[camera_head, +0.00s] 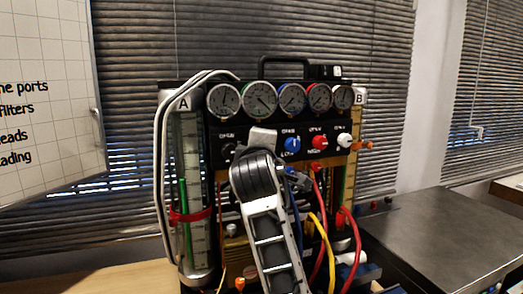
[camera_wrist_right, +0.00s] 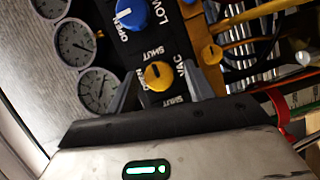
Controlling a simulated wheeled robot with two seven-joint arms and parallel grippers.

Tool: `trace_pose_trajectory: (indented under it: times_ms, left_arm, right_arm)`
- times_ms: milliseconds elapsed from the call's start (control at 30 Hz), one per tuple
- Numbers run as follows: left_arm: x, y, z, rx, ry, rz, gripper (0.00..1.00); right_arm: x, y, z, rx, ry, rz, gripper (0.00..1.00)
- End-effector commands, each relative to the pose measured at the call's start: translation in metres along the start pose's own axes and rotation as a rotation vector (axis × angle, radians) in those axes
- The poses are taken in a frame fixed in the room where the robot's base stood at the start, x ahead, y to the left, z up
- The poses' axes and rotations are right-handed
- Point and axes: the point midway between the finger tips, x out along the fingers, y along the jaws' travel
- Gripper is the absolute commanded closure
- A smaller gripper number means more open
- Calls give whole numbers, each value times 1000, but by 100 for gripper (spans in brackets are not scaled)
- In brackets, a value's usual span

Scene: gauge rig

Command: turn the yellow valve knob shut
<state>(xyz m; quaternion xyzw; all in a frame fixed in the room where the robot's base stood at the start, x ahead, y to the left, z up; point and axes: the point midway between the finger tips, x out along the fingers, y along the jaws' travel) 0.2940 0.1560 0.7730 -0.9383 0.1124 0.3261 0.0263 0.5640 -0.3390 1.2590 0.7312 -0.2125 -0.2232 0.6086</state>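The yellow valve knob (camera_wrist_right: 158,75) shows in the right wrist view on the black panel, with OPEN and SHUT lettering beside it. My right gripper (camera_wrist_right: 160,90) is open, with one finger on each side of the knob. I cannot tell whether the fingers touch it. In the head view my right arm comes up from the bottom centre, and its gripper (camera_head: 262,140) is at the panel, hiding the yellow knob. My left gripper is in neither view.
A blue knob (camera_head: 292,145), a red knob (camera_head: 319,142) and a white knob (camera_head: 345,140) are right of my gripper. Several gauges (camera_head: 291,97) sit above. Hoses, including a yellow one (camera_head: 324,240), hang right of my arm. A grey bench top (camera_head: 440,240) stands at right.

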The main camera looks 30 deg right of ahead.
Motion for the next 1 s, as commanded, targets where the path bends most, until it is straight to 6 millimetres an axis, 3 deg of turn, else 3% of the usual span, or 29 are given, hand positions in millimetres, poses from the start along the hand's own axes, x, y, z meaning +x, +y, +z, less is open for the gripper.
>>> trace_pose_trajectory:
  times_ms: [167,333,800,1000]
  left_arm:
    - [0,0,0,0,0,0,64]
    - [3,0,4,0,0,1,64]
    - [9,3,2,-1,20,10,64]
    - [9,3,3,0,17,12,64]
  right_arm:
    - [-1,0,0,-1,1,2,48]
    - [-18,0,0,0,3,4,48]
    - [-126,-1,-1,3,4,1,48]
    - [-152,0,0,0,2,1,48]
